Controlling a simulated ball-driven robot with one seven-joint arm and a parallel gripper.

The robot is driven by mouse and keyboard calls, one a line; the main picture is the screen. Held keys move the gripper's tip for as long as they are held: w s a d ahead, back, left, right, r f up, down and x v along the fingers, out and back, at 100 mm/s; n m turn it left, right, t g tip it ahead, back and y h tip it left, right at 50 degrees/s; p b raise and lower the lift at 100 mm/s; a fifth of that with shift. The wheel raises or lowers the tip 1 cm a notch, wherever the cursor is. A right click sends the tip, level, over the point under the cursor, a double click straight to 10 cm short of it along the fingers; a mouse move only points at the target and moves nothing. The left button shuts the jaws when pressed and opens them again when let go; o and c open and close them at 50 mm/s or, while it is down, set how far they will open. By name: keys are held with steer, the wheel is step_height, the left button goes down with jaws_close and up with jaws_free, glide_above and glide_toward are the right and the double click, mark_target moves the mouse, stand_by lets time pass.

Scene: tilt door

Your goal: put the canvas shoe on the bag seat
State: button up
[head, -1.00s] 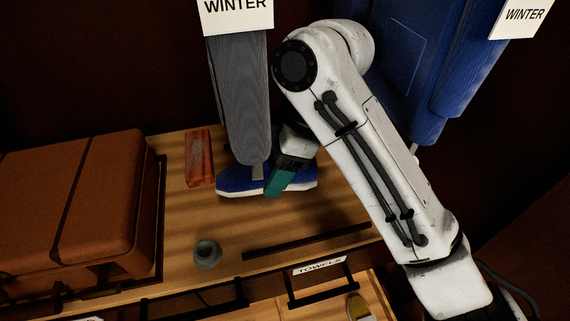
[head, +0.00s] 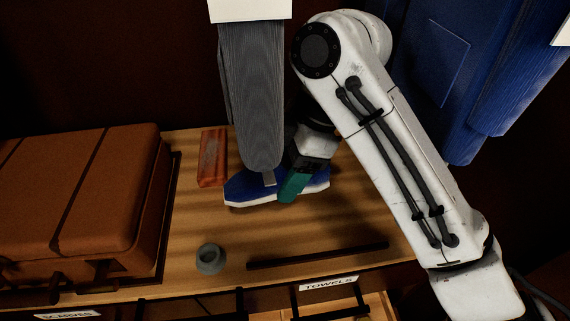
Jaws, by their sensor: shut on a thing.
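The blue canvas shoe (head: 245,189) with a white sole is on or just above the wooden top, in the middle of the head view. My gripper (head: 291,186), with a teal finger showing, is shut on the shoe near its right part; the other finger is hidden. A brown leather bag or case (head: 75,200) with dark straps lies at the left. Which surface is the bag seat I cannot tell for sure.
A grey hanging sleeve (head: 250,95) hangs right over the shoe. A reddish block (head: 212,157), a small grey pot (head: 210,259) and a dark bar (head: 318,255) are on the wooden top (head: 200,215). A blue garment (head: 440,70) hangs at right. A drawer labelled TOWELS (head: 329,283) is open below.

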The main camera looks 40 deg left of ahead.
steer(key=shift+f+b, duration=0.8)
steer(key=shift+f, duration=3.2)
steer(key=shift+f, duration=0.25)
steer(key=o, duration=1.4)
steer(key=shift+c, duration=0.2)
steer(key=p+v, duration=0.3)
steer(key=v, duration=0.4)
steer(key=shift+w+d+r, duration=0.1)
steer(key=shift+r, duration=0.1)
steer(key=shift+f, duration=0.1)
